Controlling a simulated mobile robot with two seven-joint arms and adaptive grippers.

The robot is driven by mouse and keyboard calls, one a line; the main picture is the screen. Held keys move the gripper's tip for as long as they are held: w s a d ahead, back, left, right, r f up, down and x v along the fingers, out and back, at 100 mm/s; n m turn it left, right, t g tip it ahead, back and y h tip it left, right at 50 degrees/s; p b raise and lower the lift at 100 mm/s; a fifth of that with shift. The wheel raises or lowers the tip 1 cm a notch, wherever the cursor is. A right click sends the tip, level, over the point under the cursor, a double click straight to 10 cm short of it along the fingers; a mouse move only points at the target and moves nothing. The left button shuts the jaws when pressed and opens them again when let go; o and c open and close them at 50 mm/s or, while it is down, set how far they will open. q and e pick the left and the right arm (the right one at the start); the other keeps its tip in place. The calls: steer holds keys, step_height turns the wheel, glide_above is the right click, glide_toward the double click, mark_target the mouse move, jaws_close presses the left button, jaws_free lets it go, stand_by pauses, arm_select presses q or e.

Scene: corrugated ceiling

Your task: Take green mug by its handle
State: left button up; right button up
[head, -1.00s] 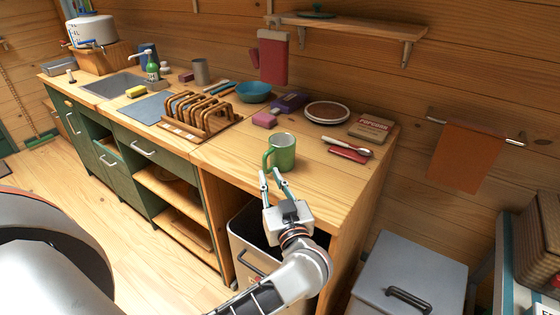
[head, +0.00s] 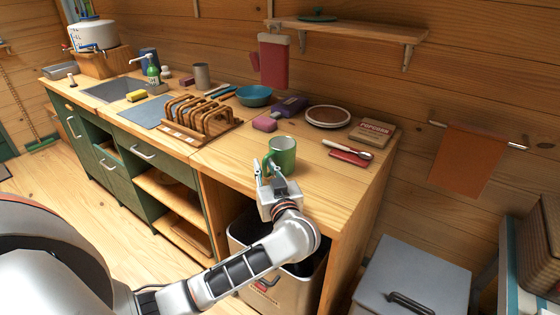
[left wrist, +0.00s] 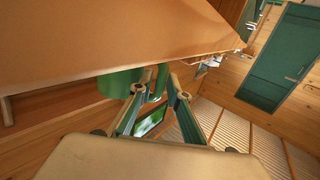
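The green mug (head: 283,152) stands upright near the front edge of the wooden counter, its handle (head: 267,162) on the left side. In the left wrist view the mug (left wrist: 119,83) shows at left, with its handle (left wrist: 157,84) between my fingertips. My left gripper (head: 267,170) is at the counter's front edge beside the mug. Its two fingers (left wrist: 156,86) are apart, with gaps visible around the handle, so it looks open. Whether a finger touches the handle I cannot tell. My right gripper is not in view.
A wooden rack (head: 205,120) stands left of the mug, with a pink block (head: 265,124) and a blue bowl (head: 254,96) behind it. A red item with a spoon (head: 349,155) lies to the right. A bin (head: 290,285) stands below the counter.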

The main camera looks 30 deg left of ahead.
arm_select(q)
jaws_close()
steer(key=shift+r, duration=0.1)
